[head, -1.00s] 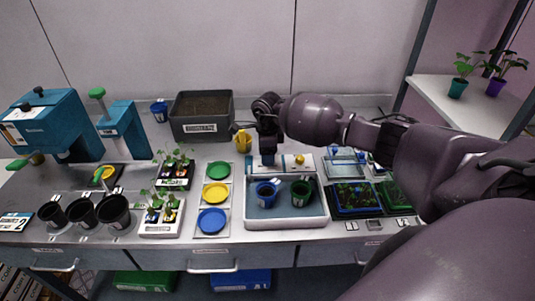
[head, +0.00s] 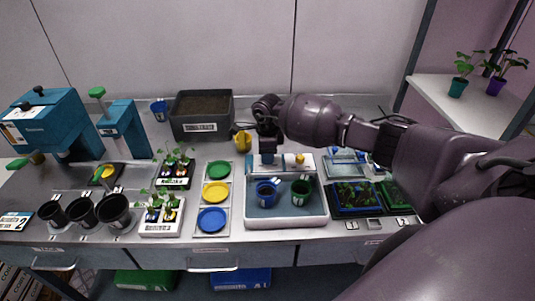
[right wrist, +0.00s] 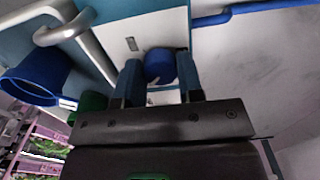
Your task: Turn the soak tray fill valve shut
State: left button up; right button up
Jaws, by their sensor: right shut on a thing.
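The soak tray (head: 313,221) is a white-rimmed basin with bluish water at the front middle of the bench. A blue pot (head: 265,193) and a green pot (head: 300,192) stand in it. A white panel (head: 285,165) is at its back edge, with a yellow knob (head: 300,159) on the right. My right gripper (head: 267,158) points down at the panel's left part and hides what it holds there. In the right wrist view a round blue knob (right wrist: 160,66) sits between its two fingers, which are shut on it. My left gripper is not in view.
A yellow can (head: 242,141) stands behind and left of the panel, close to my gripper. Seedling trays (head: 355,211) lie to the right under my arm. Coloured dishes (head: 216,193) lie to the left. A soil bin (head: 203,128) is at the back.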

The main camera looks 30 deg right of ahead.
jog(key=m, duration=0.8)
jog(key=m+p, duration=0.1)
jog(key=m, duration=0.4)
jog(key=shift+r, duration=0.1)
jog(key=m+p, duration=0.1)
jog(key=m, duration=0.2)
jog(key=shift+m, duration=0.8)
jog(key=o, duration=0.9)
